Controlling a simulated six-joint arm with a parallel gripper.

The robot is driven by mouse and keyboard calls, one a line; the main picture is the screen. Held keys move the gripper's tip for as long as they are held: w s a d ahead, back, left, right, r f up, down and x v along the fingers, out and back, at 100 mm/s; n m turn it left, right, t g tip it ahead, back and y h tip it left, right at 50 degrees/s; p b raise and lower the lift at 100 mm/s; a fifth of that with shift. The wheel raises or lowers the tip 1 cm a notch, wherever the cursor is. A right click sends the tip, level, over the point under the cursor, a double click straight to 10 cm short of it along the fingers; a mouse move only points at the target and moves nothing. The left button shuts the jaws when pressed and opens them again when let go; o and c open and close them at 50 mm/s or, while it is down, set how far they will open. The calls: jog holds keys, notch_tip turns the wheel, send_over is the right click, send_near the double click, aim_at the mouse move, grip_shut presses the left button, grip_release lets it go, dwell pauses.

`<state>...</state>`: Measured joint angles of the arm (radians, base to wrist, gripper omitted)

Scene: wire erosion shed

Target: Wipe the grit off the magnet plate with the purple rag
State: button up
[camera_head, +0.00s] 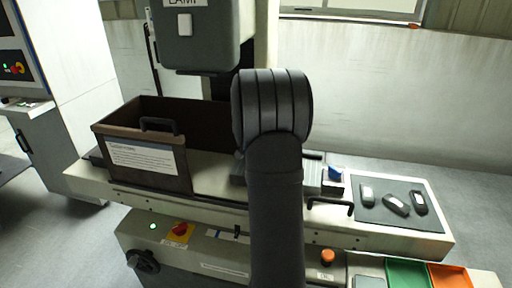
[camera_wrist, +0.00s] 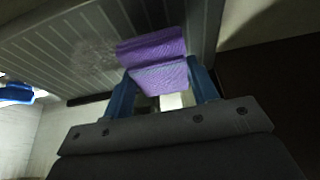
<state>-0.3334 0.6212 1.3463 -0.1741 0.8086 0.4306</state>
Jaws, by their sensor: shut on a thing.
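The purple rag (camera_wrist: 155,48) is folded and sits between the blue fingers of my gripper (camera_wrist: 162,82) in the wrist view. My gripper is shut on it. The rag is over the grey, lined magnet plate (camera_wrist: 40,58), near its right edge; I cannot tell whether it presses on the surface. A pale patch of grit (camera_wrist: 95,54) shows on the plate just left of the rag. In the head view my arm hides the rag, the gripper and most of the plate; a strip of the plate (camera_head: 312,176) shows to the right of my arm.
A brown open bin (camera_head: 150,160) stands left of the plate. A small holder with a blue item (camera_head: 335,174) stands right of it. Farther right is a dark mat (camera_head: 380,214) with several dark objects. A grey machine head (camera_head: 195,40) hangs above and behind.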

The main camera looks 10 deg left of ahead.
jog(key=shift+f, duration=0.8)
jog(key=shift+o, duration=0.2)
jog(key=shift+d+f, duration=0.65)
jog(key=shift+d, duration=6.7)
jog(key=shift+c, duration=0.2)
jog(key=shift+a, duration=7.25)
jog(key=shift+w+a, duration=0.1)
jog(key=shift+w, duration=0.9)
jog(key=shift+w+d+r, duration=0.1)
jog(key=shift+w+d, duration=0.1)
jog(key=shift+w, duration=0.05)
jog(key=shift+d, duration=7.2)
jog(key=shift+a, duration=7.35)
jog(key=shift+r, duration=4.05)
